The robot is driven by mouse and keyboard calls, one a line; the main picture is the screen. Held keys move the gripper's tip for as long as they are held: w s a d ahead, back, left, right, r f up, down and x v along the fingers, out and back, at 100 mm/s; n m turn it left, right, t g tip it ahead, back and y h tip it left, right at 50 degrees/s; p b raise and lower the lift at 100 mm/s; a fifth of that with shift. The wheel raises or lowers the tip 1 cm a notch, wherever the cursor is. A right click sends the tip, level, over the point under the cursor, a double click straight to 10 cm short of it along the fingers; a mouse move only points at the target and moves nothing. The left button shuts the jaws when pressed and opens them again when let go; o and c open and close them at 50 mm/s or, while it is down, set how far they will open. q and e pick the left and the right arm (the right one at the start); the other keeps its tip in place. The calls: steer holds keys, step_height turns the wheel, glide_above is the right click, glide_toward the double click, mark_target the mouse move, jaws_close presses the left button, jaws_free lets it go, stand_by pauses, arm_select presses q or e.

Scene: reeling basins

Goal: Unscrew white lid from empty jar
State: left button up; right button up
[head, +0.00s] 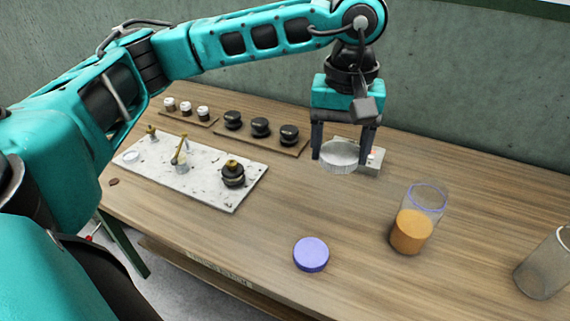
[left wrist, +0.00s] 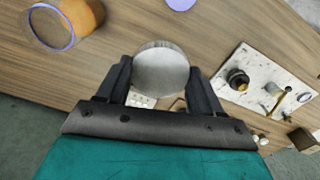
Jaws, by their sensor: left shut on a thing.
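My left gripper (head: 343,152) points down over the back middle of the table, its two fingers closed on the sides of a round, pale grey-white lid (head: 339,158). In the left wrist view the lid (left wrist: 160,68) sits between the fingertips of the gripper (left wrist: 160,84), and no jar shows under it. I cannot tell whether the lid touches the table. A clear, empty-looking glass jar (head: 541,268) stands at the right edge of the head view, partly cut off. My right gripper is not in view.
An open jar with orange contents (head: 411,232) stands right of centre. A purple lid (head: 311,254) lies near the front. A small white device (head: 370,162) is behind the held lid. A speckled board (head: 207,187) with fittings and racks of small knobs fill the left.

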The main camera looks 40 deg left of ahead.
arm_select(q)
steer(key=n, duration=0.1)
steer(key=a+n, duration=0.1)
steer(key=n, duration=0.1)
steer(key=w+n, duration=0.1)
steer(key=n, duration=0.1)
steer(key=shift+a+r, duration=0.25)
steer(key=shift+r, duration=0.05)
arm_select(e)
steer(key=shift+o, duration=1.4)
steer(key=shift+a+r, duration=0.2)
arm_select(q)
steer(key=n, duration=0.3)
steer(key=shift+w+a+r, duration=0.1)
steer(key=shift+w+a, duration=0.1)
steer(key=shift+a, duration=0.1)
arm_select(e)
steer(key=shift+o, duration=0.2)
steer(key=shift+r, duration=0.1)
arm_select(q)
steer(key=n, duration=0.5)
steer(key=m, duration=3.4)
glide_above(286, 185)
step_height(286, 185, down, 13)
steer(key=shift+r, duration=0.1)
steer(key=shift+f, duration=2.75)
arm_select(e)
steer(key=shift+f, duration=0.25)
